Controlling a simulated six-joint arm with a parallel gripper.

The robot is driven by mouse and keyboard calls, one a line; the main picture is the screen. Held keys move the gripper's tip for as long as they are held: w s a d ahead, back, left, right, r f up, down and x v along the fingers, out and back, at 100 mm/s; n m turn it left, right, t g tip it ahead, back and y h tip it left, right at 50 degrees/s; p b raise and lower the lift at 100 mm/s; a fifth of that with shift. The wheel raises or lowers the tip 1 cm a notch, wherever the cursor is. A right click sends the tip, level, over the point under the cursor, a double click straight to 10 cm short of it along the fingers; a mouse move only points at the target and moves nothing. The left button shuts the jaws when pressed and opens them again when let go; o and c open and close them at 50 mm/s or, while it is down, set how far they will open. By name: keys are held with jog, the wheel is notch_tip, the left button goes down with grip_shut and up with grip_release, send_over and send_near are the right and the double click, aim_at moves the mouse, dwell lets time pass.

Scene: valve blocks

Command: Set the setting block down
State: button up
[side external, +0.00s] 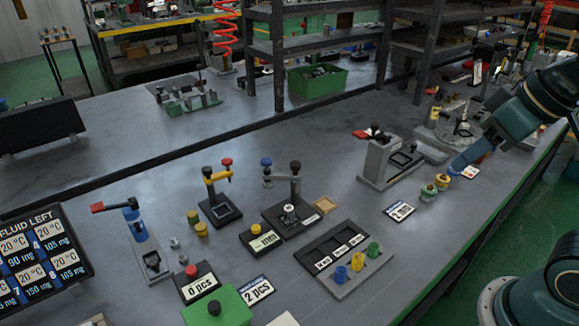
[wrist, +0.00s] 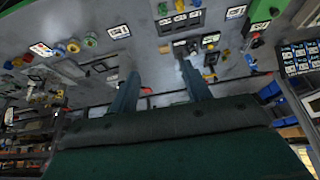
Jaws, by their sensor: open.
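My gripper (side external: 462,160) hangs at the right in the side view, over the row of round coloured pieces. In the wrist view my gripper's two fingers (wrist: 158,75) stand wide apart with nothing between them. A gauge stand (side external: 294,185) with a black base is mid-table, with a small silver piece (side external: 289,211) on its base. I cannot tell for sure which piece is the setting block. The display (side external: 265,240) in front of the stand shows "mm", its digits unreadable.
A grey fixture with a red handle (side external: 388,160) stands left of my gripper. Green-yellow round pieces (side external: 428,192) stand near the right edge.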

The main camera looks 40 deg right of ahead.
jog(key=shift+s+d+f, duration=0.1)
jog(key=shift+s+f, duration=0.15)
jog(key=shift+s, duration=0.3)
jog(key=shift+s+d+f, duration=0.1)
jog(key=shift+s+f, duration=0.1)
jog(key=shift+s, duration=0.3)
